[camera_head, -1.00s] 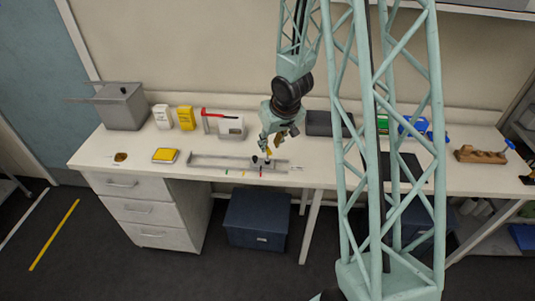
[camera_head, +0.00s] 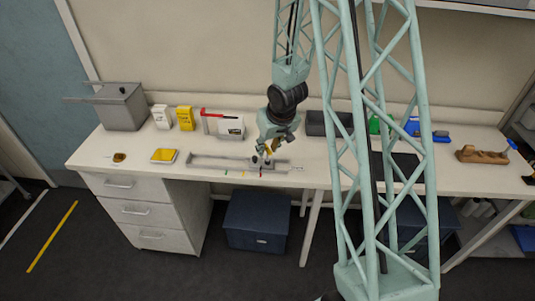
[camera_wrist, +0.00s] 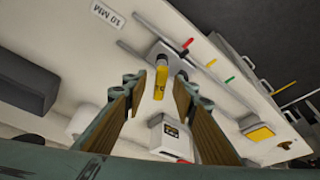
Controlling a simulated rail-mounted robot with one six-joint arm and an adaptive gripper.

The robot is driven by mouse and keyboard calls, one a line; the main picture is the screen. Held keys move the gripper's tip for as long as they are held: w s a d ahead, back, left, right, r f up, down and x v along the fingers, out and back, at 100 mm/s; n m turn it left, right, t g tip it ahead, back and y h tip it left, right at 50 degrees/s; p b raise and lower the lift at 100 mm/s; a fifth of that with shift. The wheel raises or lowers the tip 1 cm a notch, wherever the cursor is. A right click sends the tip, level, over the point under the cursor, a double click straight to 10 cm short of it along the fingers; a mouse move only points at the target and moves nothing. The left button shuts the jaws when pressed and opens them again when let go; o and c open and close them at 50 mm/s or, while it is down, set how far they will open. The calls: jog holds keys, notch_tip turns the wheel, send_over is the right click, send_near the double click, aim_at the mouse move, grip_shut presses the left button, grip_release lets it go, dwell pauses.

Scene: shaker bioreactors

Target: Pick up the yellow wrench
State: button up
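The yellow wrench (camera_wrist: 161,82) appears as a yellow upright piece with dark markings, standing at a grey holder on the white bench. Its lower part is hidden. In the head view a small bit of yellow (camera_head: 268,148) shows by my fingers. My gripper (camera_wrist: 157,88) is open, with one finger on each side of the yellow piece and a visible gap to both. In the head view my gripper (camera_head: 271,148) is low over the grey rail fixture (camera_head: 215,162). I cannot tell how far the fingertips are above the holder.
A yellow pad (camera_head: 164,156) lies left. A dark case (camera_head: 318,123) stands right. Red, yellow and green marks line the bench's front edge.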

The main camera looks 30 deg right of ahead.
jog(key=shift+w+f, duration=0.15)
jog(key=shift+f, duration=0.15)
dwell(0.4)
grip_shut()
